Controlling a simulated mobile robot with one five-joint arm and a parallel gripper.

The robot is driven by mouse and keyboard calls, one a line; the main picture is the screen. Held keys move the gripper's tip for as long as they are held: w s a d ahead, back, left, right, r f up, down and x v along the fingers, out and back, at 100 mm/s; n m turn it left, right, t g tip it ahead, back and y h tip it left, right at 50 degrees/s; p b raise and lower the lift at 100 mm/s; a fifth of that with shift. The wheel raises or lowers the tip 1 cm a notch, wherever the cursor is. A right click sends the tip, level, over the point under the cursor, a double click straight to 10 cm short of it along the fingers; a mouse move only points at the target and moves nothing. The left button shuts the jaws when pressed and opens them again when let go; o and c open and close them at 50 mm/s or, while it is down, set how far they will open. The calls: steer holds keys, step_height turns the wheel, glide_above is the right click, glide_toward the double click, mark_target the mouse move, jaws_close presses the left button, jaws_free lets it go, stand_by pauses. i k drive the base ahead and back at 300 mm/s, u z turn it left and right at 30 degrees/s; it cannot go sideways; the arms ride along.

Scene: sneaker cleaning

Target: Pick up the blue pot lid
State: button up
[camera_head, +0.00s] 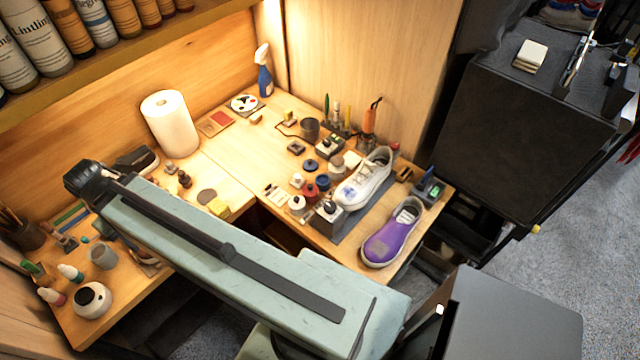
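A small round dark blue lid (310,165) lies on the right wooden worktop, behind a group of small pots. A blue pot (322,182) stands just in front of it, beside a red pot (309,191). I cannot tell for sure whether the blue pot has a lid of its own. My pale green arm link crosses the picture from the lower right to the upper left, well apart from the pots. I cannot make out my gripper or its fingers.
A white sneaker (365,180) and a purple shoe (392,234) stand right of the pots. A dark cup (310,129) and a tool stand with an orange-handled tool (371,117) are behind. A paper towel roll (170,124) stands on the left worktop.

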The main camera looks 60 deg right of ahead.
mark_target(310, 164)
steer(key=z, duration=1.95)
